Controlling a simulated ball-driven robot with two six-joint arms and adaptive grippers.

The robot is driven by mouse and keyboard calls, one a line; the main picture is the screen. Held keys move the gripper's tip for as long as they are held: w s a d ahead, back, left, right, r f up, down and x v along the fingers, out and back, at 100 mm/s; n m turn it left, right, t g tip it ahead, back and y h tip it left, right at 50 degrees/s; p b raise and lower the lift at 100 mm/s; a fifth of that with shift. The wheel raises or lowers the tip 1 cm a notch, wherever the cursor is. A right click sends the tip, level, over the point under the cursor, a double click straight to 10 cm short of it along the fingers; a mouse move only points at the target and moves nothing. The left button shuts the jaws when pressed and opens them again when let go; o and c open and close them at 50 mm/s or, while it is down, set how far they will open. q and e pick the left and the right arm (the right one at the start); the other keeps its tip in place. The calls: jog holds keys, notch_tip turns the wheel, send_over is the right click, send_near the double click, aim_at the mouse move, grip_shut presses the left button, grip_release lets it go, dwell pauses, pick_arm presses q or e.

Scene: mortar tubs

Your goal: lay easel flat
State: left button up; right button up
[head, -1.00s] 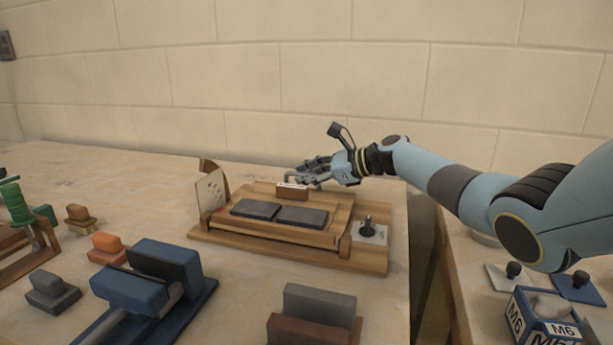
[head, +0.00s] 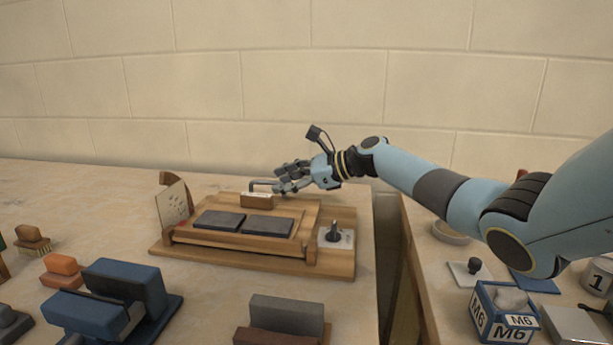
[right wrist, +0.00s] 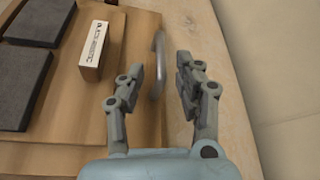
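The easel (head: 286,206) is a hinged wooden board on a wooden base (head: 345,262). It carries two dark grey slabs (head: 219,221) and a small labelled wooden block (head: 257,201). The board lies low over the base; I cannot tell whether it is fully flush. A curved metal handle (right wrist: 158,65) stands at its back edge and also shows in the head view (head: 262,183). My right gripper (head: 281,180) is at that edge, and it shows in the right wrist view (right wrist: 160,82) with fingers apart, the handle lying between or just below them. My left gripper is out of view.
A speckled card (head: 173,207) stands at the easel's left and a toggle switch (head: 334,233) sits on its right. Blue blocks (head: 120,283) and a grey block (head: 286,312) are in front. A gap (head: 390,240) separates the right table with an M6 box (head: 503,312). A wall is behind.

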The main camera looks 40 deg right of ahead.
aim_at(317, 203)
jog(key=v, duration=0.7)
jog(key=shift+s+d+f, duration=0.1)
jog(key=shift+s+d+r, duration=0.25)
jog(key=shift+s, duration=0.2)
jog(key=shift+r, duration=0.15)
